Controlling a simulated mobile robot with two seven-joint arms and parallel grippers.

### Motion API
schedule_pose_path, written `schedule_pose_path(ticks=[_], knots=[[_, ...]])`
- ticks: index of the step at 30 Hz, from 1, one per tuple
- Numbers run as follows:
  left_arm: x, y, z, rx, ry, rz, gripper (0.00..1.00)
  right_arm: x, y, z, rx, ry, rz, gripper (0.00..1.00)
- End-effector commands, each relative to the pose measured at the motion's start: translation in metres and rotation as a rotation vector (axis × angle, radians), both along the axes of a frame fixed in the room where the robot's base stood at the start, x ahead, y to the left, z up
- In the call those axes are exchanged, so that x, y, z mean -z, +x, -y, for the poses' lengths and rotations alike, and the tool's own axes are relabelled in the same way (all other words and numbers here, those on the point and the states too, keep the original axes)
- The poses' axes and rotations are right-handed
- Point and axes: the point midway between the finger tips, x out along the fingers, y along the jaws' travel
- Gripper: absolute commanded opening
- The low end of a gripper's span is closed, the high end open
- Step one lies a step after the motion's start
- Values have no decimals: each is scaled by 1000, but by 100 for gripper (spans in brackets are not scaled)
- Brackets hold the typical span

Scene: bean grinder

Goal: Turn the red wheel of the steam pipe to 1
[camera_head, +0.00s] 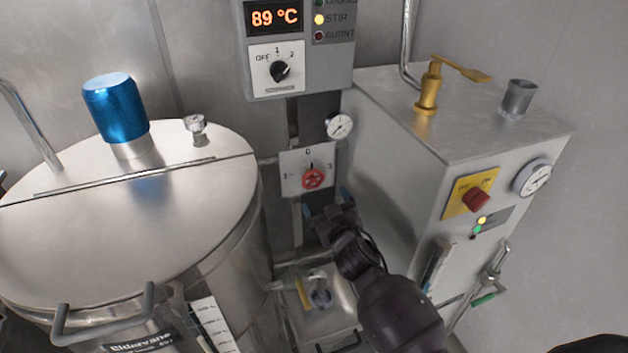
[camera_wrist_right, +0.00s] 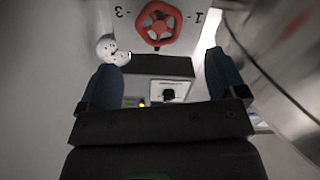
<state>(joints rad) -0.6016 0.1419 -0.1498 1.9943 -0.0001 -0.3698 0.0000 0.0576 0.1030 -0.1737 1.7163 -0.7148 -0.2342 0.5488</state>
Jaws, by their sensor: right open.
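The small red wheel (camera_head: 313,178) sits on a pale plate (camera_head: 292,160) on the back wall, marked 1 at left, 0 at top and 3 at right. A short dark mark above the wheel points up towards the 0. My right gripper (camera_head: 327,203) is open and empty, just below and in front of the plate, apart from the wheel. In the right wrist view the wheel (camera_wrist_right: 157,24) appears upside down, beyond the gap between the open blue-tipped fingers (camera_wrist_right: 160,82). My left gripper is not in view.
A large steel kettle (camera_head: 100,240) with a blue motor (camera_head: 115,108) fills the left. A steel box (camera_head: 460,120) with a brass lever (camera_head: 427,90) stands at right. A round gauge (camera_head: 339,126) is above the wheel, and a control panel (camera_head: 300,50) reads 89 °C.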

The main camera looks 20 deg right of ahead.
Motion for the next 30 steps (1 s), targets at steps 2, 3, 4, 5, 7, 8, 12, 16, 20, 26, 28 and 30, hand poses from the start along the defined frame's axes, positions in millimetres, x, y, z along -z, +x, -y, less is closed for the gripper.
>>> schedule_pose_path(ticks=[2,3,4,5,7,8,12,16,20,26,28,30], knots=[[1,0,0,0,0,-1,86,-1,13,0,0,-2,1,90],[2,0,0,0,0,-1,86,-1,20,-1,0,-2,1,90],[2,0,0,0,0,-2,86,0,25,-1,0,-1,1,90],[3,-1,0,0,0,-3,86,-1,30,-1,0,-1,1,90],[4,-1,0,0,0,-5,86,-1,41,-1,0,-1,1,90],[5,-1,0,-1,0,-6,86,0,46,-2,0,-1,1,90],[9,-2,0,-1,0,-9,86,0,66,-2,0,-1,0,90],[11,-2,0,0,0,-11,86,0,80,-3,0,-2,0,90],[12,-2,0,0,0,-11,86,0,89,-3,0,0,0,90],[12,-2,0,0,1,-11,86,0,92,-3,0,0,-1,90],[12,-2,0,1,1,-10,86,0,92,-3,0,0,-1,90],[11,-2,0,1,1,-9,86,0,92,-3,0,0,-1,90]])
